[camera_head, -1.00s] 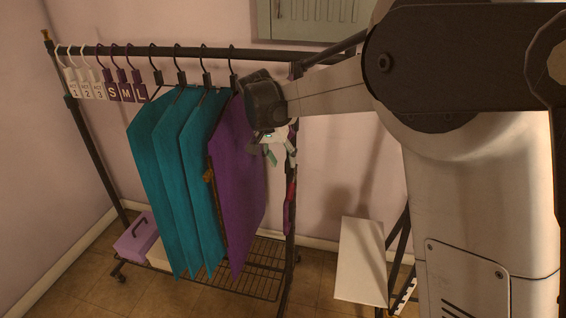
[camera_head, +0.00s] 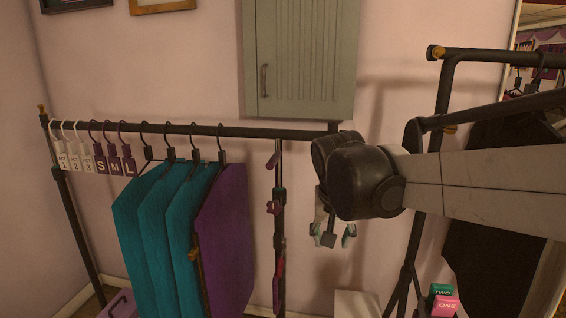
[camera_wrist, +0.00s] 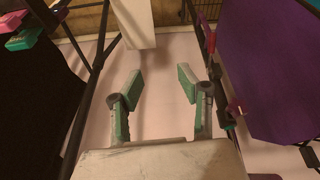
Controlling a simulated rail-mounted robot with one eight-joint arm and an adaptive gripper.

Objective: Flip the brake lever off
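My gripper (camera_head: 331,236) hangs in front of the wall, just right of the clothes rack's end post (camera_head: 279,235). In the wrist view my gripper (camera_wrist: 161,84) points down, its two green-padded fingers apart with nothing between them. The post carries several small dark red and pink pieces, including a clip (camera_head: 273,207); part of the post also shows right of the fingers in the wrist view. I cannot make out a brake lever for certain. The rack's lower frame and wheels are outside the head view now.
Teal garments (camera_head: 148,240) and a purple one (camera_head: 225,230) hang left of my gripper. A grey-green cabinet (camera_head: 305,65) is above. A second dark rack (camera_head: 440,95) with black cloth (camera_head: 490,250) stands right, near green and pink boxes (camera_head: 443,300). A white panel (camera_wrist: 132,22) lies ahead.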

